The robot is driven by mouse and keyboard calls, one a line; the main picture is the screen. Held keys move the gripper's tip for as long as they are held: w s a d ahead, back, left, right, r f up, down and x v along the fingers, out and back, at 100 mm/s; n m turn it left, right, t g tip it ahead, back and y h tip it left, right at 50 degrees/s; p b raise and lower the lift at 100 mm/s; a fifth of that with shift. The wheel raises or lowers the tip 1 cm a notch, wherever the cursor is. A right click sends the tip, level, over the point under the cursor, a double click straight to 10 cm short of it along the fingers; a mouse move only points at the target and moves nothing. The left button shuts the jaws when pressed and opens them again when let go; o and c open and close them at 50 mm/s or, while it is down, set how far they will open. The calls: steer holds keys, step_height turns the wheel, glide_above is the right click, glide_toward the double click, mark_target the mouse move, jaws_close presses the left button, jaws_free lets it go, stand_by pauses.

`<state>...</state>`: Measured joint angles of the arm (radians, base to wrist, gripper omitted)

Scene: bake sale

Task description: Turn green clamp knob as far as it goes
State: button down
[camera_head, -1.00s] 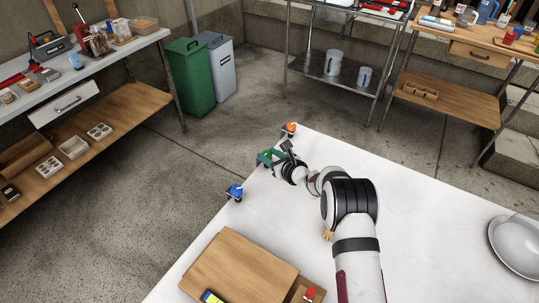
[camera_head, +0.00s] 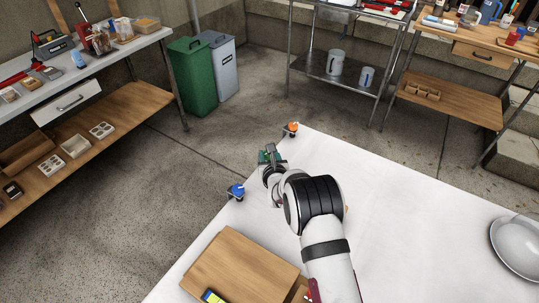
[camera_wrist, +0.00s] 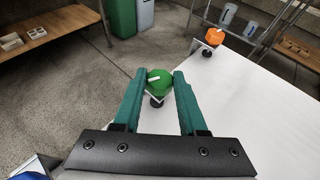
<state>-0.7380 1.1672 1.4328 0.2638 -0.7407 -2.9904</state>
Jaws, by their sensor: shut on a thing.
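The green clamp knob (camera_wrist: 159,83) sits at the table's edge, with a pale pointer mark on its top. In the wrist view my gripper (camera_wrist: 159,86) has its two teal fingers on either side of the knob, shut on it. In the head view my gripper (camera_head: 268,158) is at the table's left edge, and it and my arm hide most of the green clamp. The orange clamp knob (camera_wrist: 215,36) is farther along the edge, also seen in the head view (camera_head: 291,127). The blue clamp knob (camera_head: 236,190) is nearer along the same edge.
The white table (camera_head: 400,220) is mostly clear to the right. A wooden box (camera_head: 240,265) lies at the near left and a glossy grey-white bowl (camera_head: 518,245) at the right. Green and grey bins (camera_head: 192,75) stand on the floor beyond.

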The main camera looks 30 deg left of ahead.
steer(key=shift+c, duration=2.3)
jaws_free()
steer(key=v, duration=1.6)
steer(key=shift+a, duration=0.1)
